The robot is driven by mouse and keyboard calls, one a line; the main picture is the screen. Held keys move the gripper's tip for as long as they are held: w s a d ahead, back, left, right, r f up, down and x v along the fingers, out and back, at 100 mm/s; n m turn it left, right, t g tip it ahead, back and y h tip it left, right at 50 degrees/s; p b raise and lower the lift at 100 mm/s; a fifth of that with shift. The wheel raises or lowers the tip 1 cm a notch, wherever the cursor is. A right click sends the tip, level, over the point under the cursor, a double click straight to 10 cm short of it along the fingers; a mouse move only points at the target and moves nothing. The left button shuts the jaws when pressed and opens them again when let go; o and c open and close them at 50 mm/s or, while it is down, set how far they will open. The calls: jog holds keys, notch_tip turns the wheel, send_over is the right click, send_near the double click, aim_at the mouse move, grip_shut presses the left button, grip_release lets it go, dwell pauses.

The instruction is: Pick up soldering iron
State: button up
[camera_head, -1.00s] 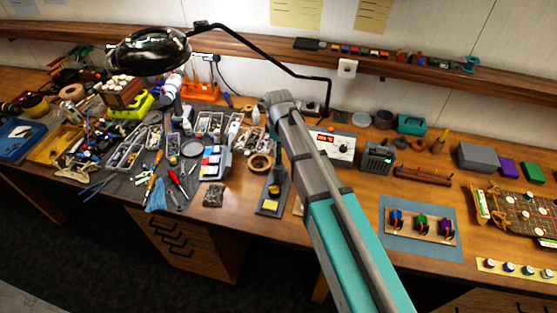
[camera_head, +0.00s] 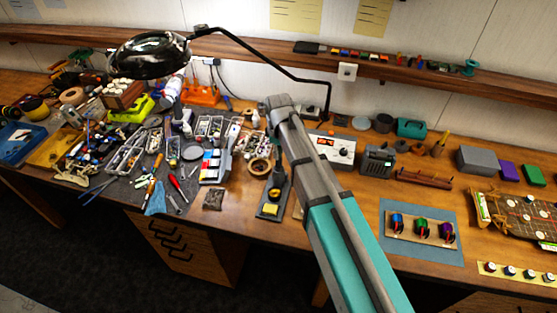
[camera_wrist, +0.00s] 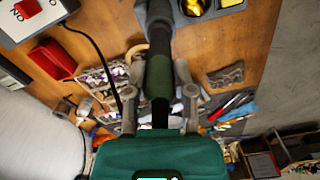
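The soldering iron (camera_wrist: 158,75), with a dark and green handle, runs down the middle of the wrist view between the fingers of my gripper (camera_wrist: 160,97). The fingers stand apart on either side of the handle, with what look like narrow gaps; contact is not clear. The upper end of the iron meets the dark stand (camera_wrist: 215,14), which also shows in the head view (camera_head: 265,211) with a yellow sponge. In the head view my arm covers most of the iron and hides the fingers.
The white soldering station (camera_head: 338,149) stands right of my arm; its box (camera_wrist: 32,18) and a black cable show in the wrist view. A lamp (camera_head: 148,54) arches over the bench. Many small tools crowd the left. The bench front near the stand is fairly clear.

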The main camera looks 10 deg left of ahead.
grip_shut()
jog(key=shift+r, duration=0.25)
notch_tip(320, 180, up, 18)
jog(key=p, duration=1.8)
jog(key=shift+f, duration=0.25)
jog(key=shift+s, duration=0.1)
